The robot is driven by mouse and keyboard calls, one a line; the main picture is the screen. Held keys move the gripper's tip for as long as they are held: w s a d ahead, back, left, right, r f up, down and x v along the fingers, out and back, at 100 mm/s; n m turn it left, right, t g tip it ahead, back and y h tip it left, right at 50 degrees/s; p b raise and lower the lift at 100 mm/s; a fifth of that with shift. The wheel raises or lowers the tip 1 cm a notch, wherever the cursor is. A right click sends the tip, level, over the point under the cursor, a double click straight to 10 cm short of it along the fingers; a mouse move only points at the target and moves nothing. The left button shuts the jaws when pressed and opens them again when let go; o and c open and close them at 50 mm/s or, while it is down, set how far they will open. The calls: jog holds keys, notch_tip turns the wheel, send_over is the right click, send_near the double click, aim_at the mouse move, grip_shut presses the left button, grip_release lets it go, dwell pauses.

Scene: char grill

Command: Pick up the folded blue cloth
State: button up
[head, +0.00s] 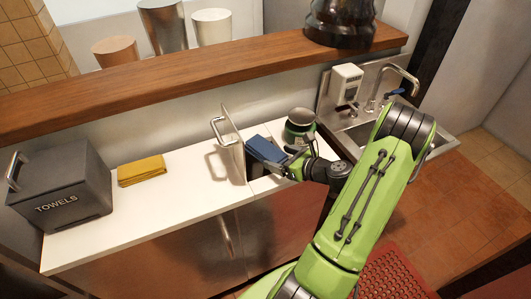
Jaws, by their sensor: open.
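The folded blue cloth (265,149) is in the head view at the middle of the white counter. It lies at a dark opening (258,172) beside a raised pale lid with a metal handle (228,138). Whether it rests inside the opening or on its edge, I cannot tell. My gripper (284,166) is open at the cloth's lower right edge, very close to it. The arm comes in from the lower right. The fingertips are small and partly hidden, so I cannot see whether they touch the cloth.
A folded yellow cloth (142,170) and a dark box marked TOWELS (75,187) are at left. A wooden shelf (200,78) runs above. A sink (368,132) is at right. Counter between yellow cloth and lid is clear.

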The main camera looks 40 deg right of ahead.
aim_at(277, 156)
jog(key=x, duration=0.3)
jog(key=shift+w+a+f, duration=0.1)
jog(key=shift+w+f, duration=0.05)
jog(key=shift+c, duration=0.3)
jog(key=c, duration=1.1)
notch_tip(277, 156, up, 10)
jog(key=p, duration=0.2)
jog(key=shift+p, duration=0.4)
